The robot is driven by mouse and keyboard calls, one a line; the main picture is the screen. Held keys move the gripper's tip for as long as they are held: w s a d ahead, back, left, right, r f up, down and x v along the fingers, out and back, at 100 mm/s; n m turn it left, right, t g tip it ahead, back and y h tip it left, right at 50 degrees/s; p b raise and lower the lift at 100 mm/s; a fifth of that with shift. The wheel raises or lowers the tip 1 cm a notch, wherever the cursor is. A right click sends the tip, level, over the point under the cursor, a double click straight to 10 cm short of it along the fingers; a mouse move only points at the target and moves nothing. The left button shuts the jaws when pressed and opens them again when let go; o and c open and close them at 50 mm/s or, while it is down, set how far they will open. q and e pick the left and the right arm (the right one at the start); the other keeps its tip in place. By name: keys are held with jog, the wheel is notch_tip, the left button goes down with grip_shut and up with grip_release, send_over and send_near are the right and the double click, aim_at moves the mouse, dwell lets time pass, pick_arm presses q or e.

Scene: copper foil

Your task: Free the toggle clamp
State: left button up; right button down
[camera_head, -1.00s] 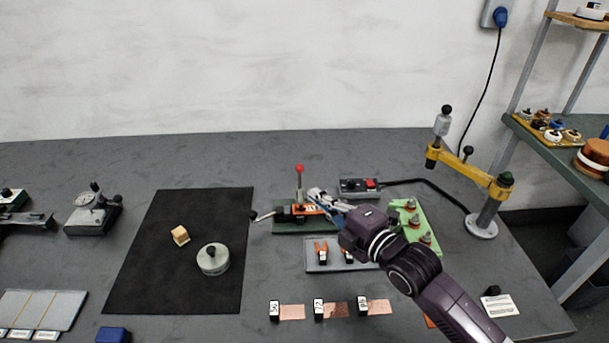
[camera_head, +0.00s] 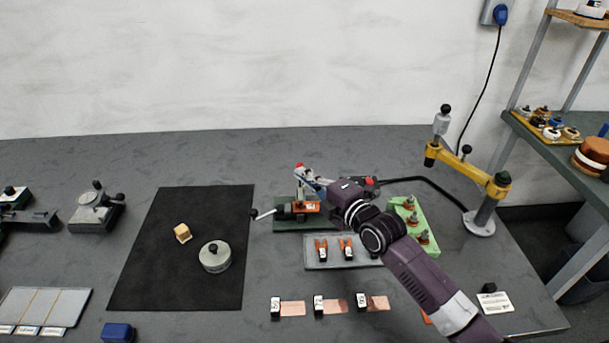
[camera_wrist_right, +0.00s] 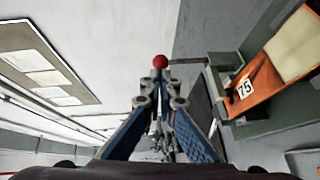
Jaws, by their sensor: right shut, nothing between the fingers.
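The toggle clamp, with an orange body (camera_head: 306,208), stands on a dark green base (camera_head: 290,227). Its red ball knob (camera_head: 299,165) is at the top of an upright handle, mostly hidden behind my gripper in the head view. My right gripper (camera_head: 301,177) is shut and empty, its fingertips at the handle just below the knob. In the right wrist view the red knob (camera_wrist_right: 160,61) shows just beyond the closed tips (camera_wrist_right: 160,75); I cannot tell whether they touch. The orange part with a "75" label (camera_wrist_right: 262,85) lies to the right there. My left gripper is out of view.
A grey tray (camera_head: 312,264) with orange-handled pieces lies in front of the clamp. A green rack (camera_head: 428,233) and a yellow-armed stand (camera_head: 465,168) are to the right. A black mat (camera_head: 170,290) lies left, with a block and a round weight.

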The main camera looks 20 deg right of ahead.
jog(key=w+d+r+m+g+p, duration=0.2)
jog(key=w+m+g+p, duration=0.1)
jog(key=w+g+p, duration=0.4)
jog(key=shift+w+m+g, duration=0.2)
jog(key=shift+m+g, duration=0.2)
jog(key=shift+g, duration=0.1)
dwell(1.5)
jog(key=shift+d+r, duration=0.1)
